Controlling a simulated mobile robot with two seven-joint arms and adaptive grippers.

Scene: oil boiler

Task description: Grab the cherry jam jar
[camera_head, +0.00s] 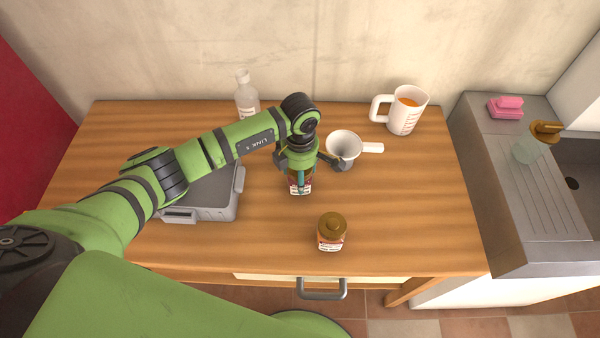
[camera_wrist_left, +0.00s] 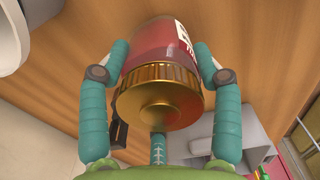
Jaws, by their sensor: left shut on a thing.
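A jar with dark red contents (camera_head: 300,183) is in my left gripper (camera_head: 303,165) on the wooden table, right of the middle of the head view. In the left wrist view the jar (camera_wrist_left: 160,55) shows a gold lid and a white label, only partly seen, so I cannot read its name. The fingers of the left gripper (camera_wrist_left: 158,70) are closed on both sides of it. The arm hides its top in the head view, and I cannot tell whether it touches the table. My right gripper is out of view.
A second jar (camera_head: 331,235) with a brown lid and orange-brown contents stands near the front edge. A white funnel (camera_head: 344,147) is close right of the gripper. A grey appliance (camera_head: 215,200) lies left, a clear bottle (camera_head: 246,98) and a measuring jug (camera_head: 405,112) behind.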

